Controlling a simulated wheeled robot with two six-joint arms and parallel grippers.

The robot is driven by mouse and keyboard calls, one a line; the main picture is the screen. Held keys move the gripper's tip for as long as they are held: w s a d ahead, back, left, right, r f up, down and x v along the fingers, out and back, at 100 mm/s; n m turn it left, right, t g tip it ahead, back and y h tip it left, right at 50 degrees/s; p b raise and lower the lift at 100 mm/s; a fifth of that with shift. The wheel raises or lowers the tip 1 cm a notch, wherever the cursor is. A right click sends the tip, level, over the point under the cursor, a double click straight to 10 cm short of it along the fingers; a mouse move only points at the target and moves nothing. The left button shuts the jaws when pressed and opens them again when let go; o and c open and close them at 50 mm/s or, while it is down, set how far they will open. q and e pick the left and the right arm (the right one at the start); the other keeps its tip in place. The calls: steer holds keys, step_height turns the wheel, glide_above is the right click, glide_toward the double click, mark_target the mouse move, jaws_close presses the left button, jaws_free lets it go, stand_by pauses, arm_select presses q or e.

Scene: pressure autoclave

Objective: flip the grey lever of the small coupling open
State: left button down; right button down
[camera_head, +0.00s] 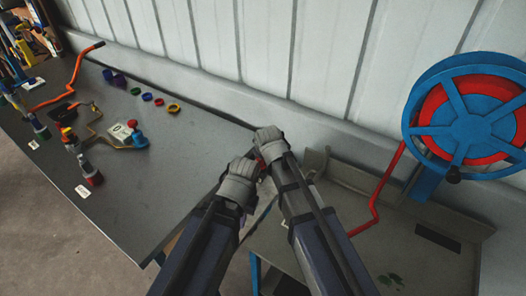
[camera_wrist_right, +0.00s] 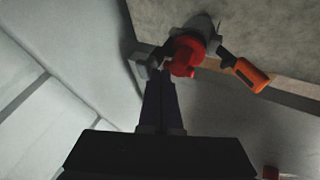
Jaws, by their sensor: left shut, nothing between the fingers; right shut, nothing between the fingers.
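In the head view, my left gripper (camera_head: 254,166) and my right gripper (camera_head: 270,140) are close together at the table's right end. A small red part (camera_head: 261,166) shows between them, mostly hidden by the grippers. In the right wrist view, my right gripper (camera_wrist_right: 158,62) is shut and empty, with its tips beside a red round part (camera_wrist_right: 187,57), seemingly of the coupling. I cannot tell whether they touch. A dark grey piece joins this part to an orange handle (camera_wrist_right: 251,75). I cannot clearly make out the grey lever or its position.
A grey table (camera_head: 150,195) carries a blue-handled valve (camera_head: 136,138), several coloured rings (camera_head: 160,101) and red-ended fittings (camera_head: 92,176). A blue-and-red wheel (camera_head: 462,115) stands at the right, above a grey tray with a raised rim (camera_head: 400,203). A ribbed wall lies behind.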

steer(key=shift+w+d+r+p, duration=0.15)
steer(key=shift+w+r+p, duration=0.1)
steer(key=shift+w+p, duration=0.15)
steer(key=shift+w+d+r+m+g+y+p, duration=0.15)
steer(key=shift+w+d+g+y+p, duration=0.1)
steer(key=shift+w+g+p, duration=0.15)
steer(key=shift+w+d+m+g+y+p, duration=0.2)
steer(key=shift+w+g+y+p, duration=0.1)
steer(key=shift+w+g, duration=0.1)
steer(key=w+d+f+m+g+y+b, duration=0.1)
steer(key=w+d+f+g+y, duration=0.1)
steer(key=w+g, duration=0.3)
steer(key=shift+d+g+y+b, duration=0.3)
steer(key=shift+d+y+b, duration=0.1)
steer(key=shift+d+y, duration=0.35)
steer(key=shift+w+d+f, duration=0.1)
steer(key=shift+d+f, duration=0.05)
